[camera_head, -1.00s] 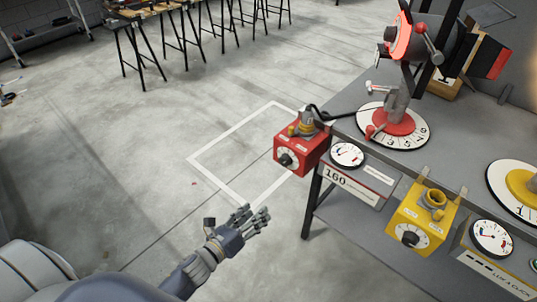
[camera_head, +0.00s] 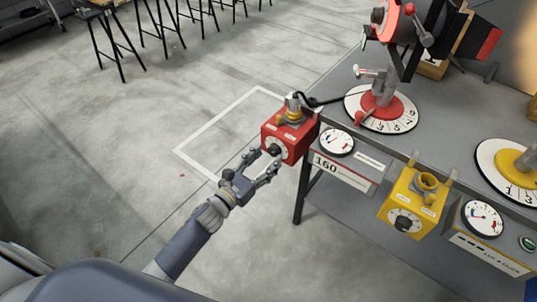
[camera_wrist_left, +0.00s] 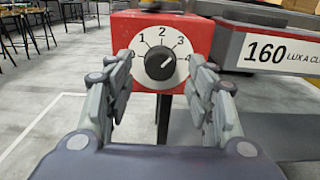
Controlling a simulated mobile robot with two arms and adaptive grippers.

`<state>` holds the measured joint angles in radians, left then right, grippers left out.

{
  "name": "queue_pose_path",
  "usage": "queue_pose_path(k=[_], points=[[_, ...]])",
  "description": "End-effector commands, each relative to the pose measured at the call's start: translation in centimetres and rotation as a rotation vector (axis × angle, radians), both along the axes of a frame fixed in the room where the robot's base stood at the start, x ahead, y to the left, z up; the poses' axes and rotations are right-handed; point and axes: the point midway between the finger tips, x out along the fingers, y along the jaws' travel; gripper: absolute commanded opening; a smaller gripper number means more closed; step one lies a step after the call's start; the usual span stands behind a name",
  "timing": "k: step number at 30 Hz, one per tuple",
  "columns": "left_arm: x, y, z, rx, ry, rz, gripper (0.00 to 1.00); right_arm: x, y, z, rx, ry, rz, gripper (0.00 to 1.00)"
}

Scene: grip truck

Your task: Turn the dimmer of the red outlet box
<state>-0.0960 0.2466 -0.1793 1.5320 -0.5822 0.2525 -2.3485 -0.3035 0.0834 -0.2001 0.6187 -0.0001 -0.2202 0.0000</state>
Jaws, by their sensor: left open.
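The red outlet box (camera_head: 290,134) hangs at the table's left front corner in the head view, with a plug and black cable on top. It also fills the upper middle of the left wrist view (camera_wrist_left: 207,32). My left gripper (camera_head: 262,164) is open in front of the box. In the wrist view its fingers (camera_wrist_left: 160,80) stand on either side of the dial, apart from the knob. My right gripper is not in view.
A yellow outlet box (camera_head: 410,204) hangs farther right on the table (camera_head: 385,148). A panel marked 160 (camera_head: 343,174) and a gauge (camera_head: 337,143) are beside the red box. A lamp (camera_head: 385,60) stands on a numbered disc.

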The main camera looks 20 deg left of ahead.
Motion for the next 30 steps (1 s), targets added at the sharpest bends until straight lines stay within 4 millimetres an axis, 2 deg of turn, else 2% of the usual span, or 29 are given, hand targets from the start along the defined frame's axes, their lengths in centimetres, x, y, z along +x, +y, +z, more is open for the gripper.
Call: queue_pose_path(k=[6,16,17,22,30], points=[[1.7,-0.6,0.0,0.000,0.001,0.000,0.50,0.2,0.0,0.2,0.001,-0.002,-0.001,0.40],[1.9,-0.7,-0.1,0.000,0.001,0.000,0.50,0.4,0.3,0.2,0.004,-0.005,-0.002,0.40],[1.9,-0.7,0.0,-0.001,0.001,0.000,0.46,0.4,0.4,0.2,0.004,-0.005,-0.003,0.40],[1.9,-0.7,0.0,-0.001,0.001,0.000,0.07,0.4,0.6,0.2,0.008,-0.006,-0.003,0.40],[1.9,-0.7,0.0,-0.008,0.003,0.000,0.06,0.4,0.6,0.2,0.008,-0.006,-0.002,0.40]])
